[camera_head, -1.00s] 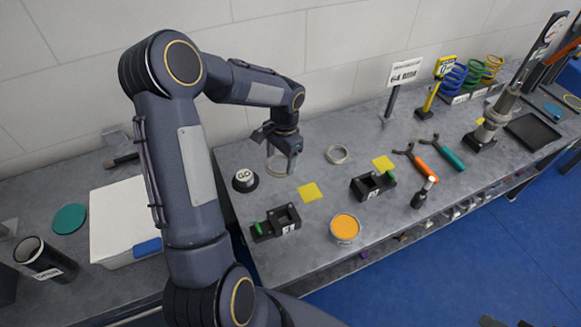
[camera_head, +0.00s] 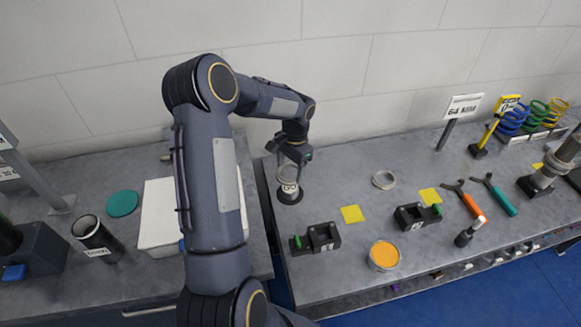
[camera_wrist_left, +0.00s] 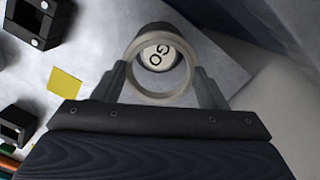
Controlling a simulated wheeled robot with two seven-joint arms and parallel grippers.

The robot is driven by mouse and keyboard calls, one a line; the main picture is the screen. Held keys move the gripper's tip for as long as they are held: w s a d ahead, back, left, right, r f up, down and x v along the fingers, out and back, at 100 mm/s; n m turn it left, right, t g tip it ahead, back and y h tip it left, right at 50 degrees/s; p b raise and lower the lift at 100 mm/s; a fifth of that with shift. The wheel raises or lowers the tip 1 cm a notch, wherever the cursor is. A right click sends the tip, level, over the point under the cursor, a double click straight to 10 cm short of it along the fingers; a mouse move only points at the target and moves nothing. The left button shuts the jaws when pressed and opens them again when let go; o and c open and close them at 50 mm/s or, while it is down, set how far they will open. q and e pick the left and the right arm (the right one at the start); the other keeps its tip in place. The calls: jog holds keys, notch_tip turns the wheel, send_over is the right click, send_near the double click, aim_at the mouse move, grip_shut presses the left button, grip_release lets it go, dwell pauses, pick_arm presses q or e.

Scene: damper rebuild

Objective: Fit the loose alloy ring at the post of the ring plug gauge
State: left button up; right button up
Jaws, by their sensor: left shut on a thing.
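My left gripper (camera_head: 291,158) is shut on a pale metal ring (camera_wrist_left: 136,80), gripped across its sides between the two fingers. In the head view the ring sits just above the ring plug gauge (camera_head: 289,196), a dark base with a white top marked GO. In the left wrist view the GO top (camera_wrist_left: 158,55) shows through the ring's opening, off toward its upper edge. The ring looks above the post, not around it; the exact gap cannot be told. My right gripper is in neither view.
Yellow squares, dark blocks (camera_head: 316,238), an orange-topped tin (camera_head: 383,255) and pliers (camera_head: 466,200) stand farther right or nearer. A white box (camera_head: 160,215) is at left. The wall is close behind.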

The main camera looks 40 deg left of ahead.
aim_at(290, 187)
pick_arm(q)
jog(key=shift+f+b, duration=1.6)
jog(key=shift+f, duration=0.8)
jog(key=shift+f+b, duration=1.6)
jog(key=shift+f, duration=0.5)
jog(key=o, duration=1.1)
jog(key=shift+r, duration=0.1)
jog(key=r, duration=0.5)
jog(key=w+r, duration=0.1)
jog(key=r, duration=0.1)
jog(key=shift+d+r, duration=0.1)
jog(key=shift+r, duration=0.2)
